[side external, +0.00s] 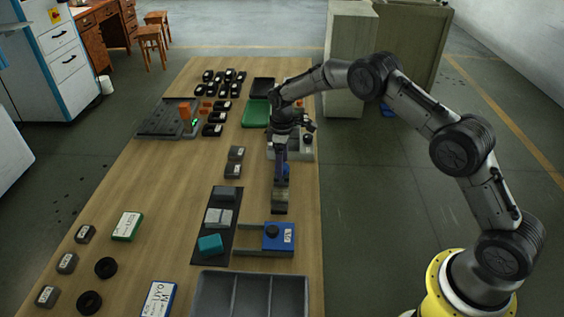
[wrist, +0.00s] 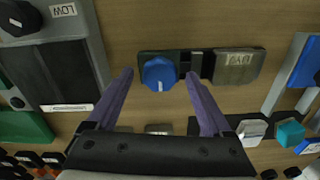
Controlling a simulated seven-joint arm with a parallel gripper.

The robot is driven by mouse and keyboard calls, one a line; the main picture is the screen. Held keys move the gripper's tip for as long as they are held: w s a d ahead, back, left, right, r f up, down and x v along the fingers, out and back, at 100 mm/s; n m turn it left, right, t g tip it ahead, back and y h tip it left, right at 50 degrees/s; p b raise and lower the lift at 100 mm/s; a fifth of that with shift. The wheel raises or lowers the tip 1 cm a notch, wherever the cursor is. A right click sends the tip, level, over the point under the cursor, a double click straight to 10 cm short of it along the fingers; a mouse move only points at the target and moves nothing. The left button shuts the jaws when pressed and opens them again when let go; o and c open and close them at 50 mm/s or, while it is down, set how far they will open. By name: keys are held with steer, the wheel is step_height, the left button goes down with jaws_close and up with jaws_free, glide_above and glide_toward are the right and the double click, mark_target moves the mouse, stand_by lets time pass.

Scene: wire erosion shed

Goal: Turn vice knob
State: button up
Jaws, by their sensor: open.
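The vice (side external: 280,202) lies on the wooden table below my gripper. In the wrist view it is a dark body with a grey, labelled block (wrist: 237,66) at its right end. The round blue vice knob (wrist: 158,73) with a small pale mark is at its left end; it also shows in the side view (side external: 286,171). My gripper (wrist: 159,76) is open, its two purple fingers on either side of the knob, with gaps between fingers and knob. In the side view my gripper (side external: 281,178) points down at the vice; whether the fingertips reach knob height is unclear.
A grey fixture (wrist: 66,75) with a black knob and a "LOW" label stands left in the wrist view. A blue box (side external: 278,237) with a dark knob is nearer the camera. A dark mat (side external: 211,250) holds several blocks. Bare table lies left of the vice.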

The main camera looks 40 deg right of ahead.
step_height(320, 180, up, 14)
stand_by(0.5)
steer(key=s+r+t, duration=0.1)
steer(key=s+r, duration=0.2)
steer(key=r, duration=0.5)
steer(key=s+r+t, duration=0.2)
steer(key=r, duration=0.6)
steer(key=s+r+m+t, duration=0.1)
steer(key=s+r, duration=0.7)
steer(key=s, duration=0.5)
steer(key=s+a+f+m+t, duration=0.1)
steer(key=s+f+m+t, duration=0.15)
steer(key=s, duration=1.25)
steer(key=s+f+m, duration=0.4)
steer(key=s+f, duration=0.3)
steer(key=f, duration=0.1)
steer(key=shift+s+f+g, duration=0.35)
steer(key=shift+g, duration=0.1)
steer(key=shift+a, duration=0.1)
